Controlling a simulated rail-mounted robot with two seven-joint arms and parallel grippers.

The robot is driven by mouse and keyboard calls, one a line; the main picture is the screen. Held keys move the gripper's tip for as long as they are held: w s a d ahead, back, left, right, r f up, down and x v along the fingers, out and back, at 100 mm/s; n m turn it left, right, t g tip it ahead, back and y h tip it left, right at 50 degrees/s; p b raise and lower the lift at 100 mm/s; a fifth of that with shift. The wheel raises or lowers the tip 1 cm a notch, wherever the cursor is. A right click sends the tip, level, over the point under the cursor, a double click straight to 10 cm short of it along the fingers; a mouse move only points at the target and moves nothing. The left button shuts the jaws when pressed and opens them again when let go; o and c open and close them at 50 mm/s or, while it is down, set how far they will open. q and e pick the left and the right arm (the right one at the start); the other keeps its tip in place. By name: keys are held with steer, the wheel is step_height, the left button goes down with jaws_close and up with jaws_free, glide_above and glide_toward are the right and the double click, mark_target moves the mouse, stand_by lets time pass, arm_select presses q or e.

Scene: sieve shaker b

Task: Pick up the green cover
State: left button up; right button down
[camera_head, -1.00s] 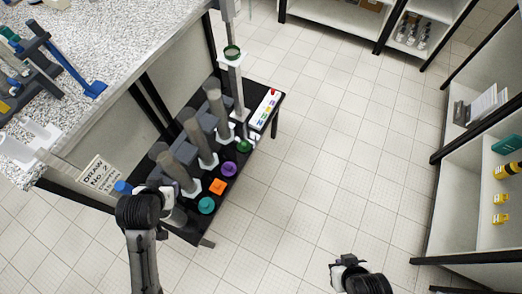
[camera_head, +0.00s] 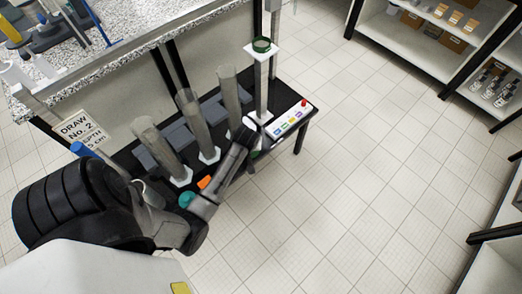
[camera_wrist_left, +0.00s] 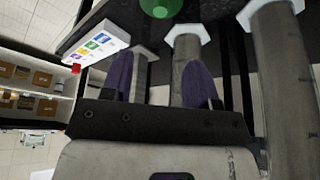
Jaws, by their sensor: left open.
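The green cover shows in the head view as a small green patch (camera_head: 256,154) at the bench's front edge, mostly hidden by my left gripper (camera_head: 249,128). In the left wrist view the green cover (camera_wrist_left: 160,7) is cut by the top edge, beyond and between the two fingers. My left gripper (camera_wrist_left: 158,72) is open, with nothing visible between its fingers and a gap to the cover. My right gripper is out of view.
Several clear tubes (camera_head: 192,120) stand in a row on the black bench. A teal cover (camera_head: 187,200) and an orange cover (camera_head: 205,182) lie near its front edge. A button panel (camera_head: 289,118) is right of the gripper. A taller column (camera_head: 262,85) stands behind it.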

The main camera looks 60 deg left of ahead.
arm_select(q)
steer(key=b+x, duration=0.3)
steer(key=x, duration=0.5)
steer(key=shift+f+b, duration=0.2)
steer(key=shift+b, duration=0.15)
steer(key=shift+b+x, duration=1.65)
steer(key=shift+x, duration=1.05)
steer(key=shift+a, duration=0.1)
steer(key=shift+r, duration=0.1)
steer(key=c, duration=1)
